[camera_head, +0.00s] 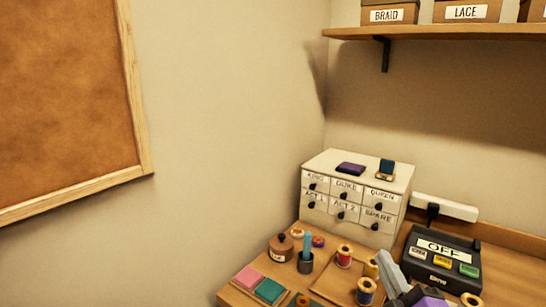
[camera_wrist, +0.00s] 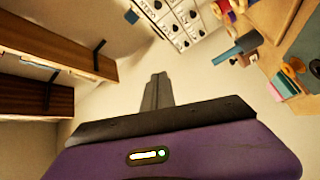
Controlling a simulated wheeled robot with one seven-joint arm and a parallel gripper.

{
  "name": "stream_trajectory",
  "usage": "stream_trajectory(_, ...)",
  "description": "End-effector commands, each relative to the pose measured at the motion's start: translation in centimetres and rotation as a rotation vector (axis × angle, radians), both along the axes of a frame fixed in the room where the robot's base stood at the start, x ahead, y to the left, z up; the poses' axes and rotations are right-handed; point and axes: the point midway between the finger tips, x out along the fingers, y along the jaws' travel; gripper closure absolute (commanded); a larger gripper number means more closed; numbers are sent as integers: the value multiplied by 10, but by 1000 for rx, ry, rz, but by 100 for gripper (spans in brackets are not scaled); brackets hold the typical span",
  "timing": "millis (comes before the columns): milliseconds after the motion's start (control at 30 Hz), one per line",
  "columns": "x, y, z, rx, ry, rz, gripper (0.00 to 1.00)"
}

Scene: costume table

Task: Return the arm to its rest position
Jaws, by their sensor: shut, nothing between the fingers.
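My gripper (camera_wrist: 157,88) shows in the wrist view with its dark fingers together and nothing between them. Its purple body fills the bottom of that view. In the head view my gripper (camera_head: 388,268) shows as a grey and purple shape at the lower right, over the table (camera_head: 510,275), in front of and left of the black box marked OFF (camera_head: 440,262). It stands among the thread spools in the picture; I cannot tell how high above them it is. The rest of my arm is out of the head view.
A white drawer cabinet (camera_head: 352,200) stands at the back, with a purple item (camera_head: 351,169) and a dark blue item (camera_head: 386,168) on top. Spools (camera_head: 344,256), a cup (camera_head: 306,263) and coloured squares (camera_head: 269,291) crowd the table. A shelf (camera_head: 440,33) with boxes hangs above.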

Motion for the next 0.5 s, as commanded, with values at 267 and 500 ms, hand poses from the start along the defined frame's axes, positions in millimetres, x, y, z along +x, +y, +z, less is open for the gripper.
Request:
stream_trajectory(267,-60,-5,-25,384,-40,20,100)
stream_trajectory(500,-142,-4,-65,730,-20,47,100)
